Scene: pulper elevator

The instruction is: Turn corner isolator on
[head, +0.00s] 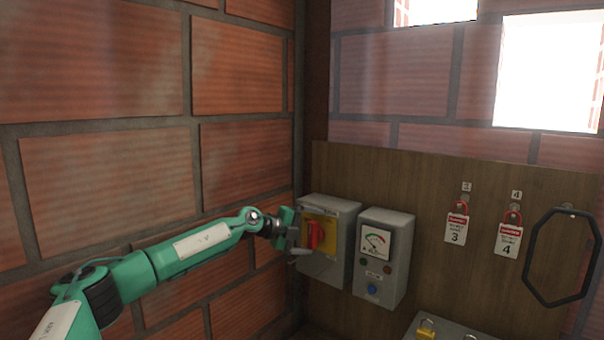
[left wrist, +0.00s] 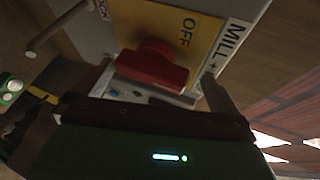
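The corner isolator is a grey box (head: 342,213) on the wooden board near the wall corner, with a yellow plate (head: 329,227) and a red handle (head: 316,236). My left gripper (head: 294,234) is at its front, just left of the handle. In the left wrist view, the red handle (left wrist: 152,68) lies between the two spread fingers; contact cannot be told. The yellow plate (left wrist: 190,32) there reads OFF, beside a MILL label (left wrist: 232,42). Part of the plate is hidden by the handle. My right gripper is out of view.
A grey meter box (head: 398,245) with a dial and blue button stands just right of the isolator. Red padlocks with tags 3 (head: 457,228) and 4 (head: 509,238) and a black ring (head: 533,285) hang farther right. The brick wall (head: 100,190) is close on the left.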

